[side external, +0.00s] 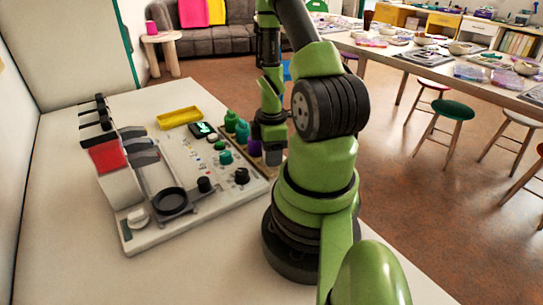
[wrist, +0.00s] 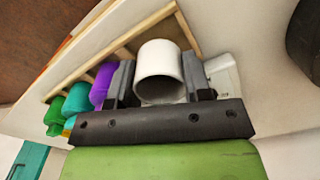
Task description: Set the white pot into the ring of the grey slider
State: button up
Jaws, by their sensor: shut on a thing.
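The white pot (wrist: 160,70) is between the two fingers of my gripper (wrist: 160,85) in the wrist view, with its round rim toward the camera. The fingers are shut on it at the end of a wooden rack, and I cannot tell whether it is lifted. In the side view my gripper (side external: 272,152) is at the board's right edge and hides the pot. A dark grey ring (side external: 171,202), which looks like the slider's, lies at the front left of the white board (side external: 222,203), apart from my gripper. It appears empty.
The wooden rack (wrist: 72,70) holds purple (wrist: 101,85), teal (wrist: 77,99) and green (wrist: 54,112) pots beside my gripper. The board carries dark knobs (side external: 242,175), a red panel (side external: 108,155) and a white knob (side external: 138,217). A yellow tray (side external: 179,117) lies behind. The table's front left is clear.

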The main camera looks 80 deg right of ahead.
notch_tip(320, 180, up, 7)
notch_tip(320, 180, up, 2)
jog(key=n, duration=0.9)
send_over(173, 204)
jog(key=shift+w+f, duration=0.2)
jog(key=shift+f, duration=2.45)
jog(key=shift+f, duration=0.95)
jog(key=o, duration=1)
jog(key=shift+s, duration=0.1)
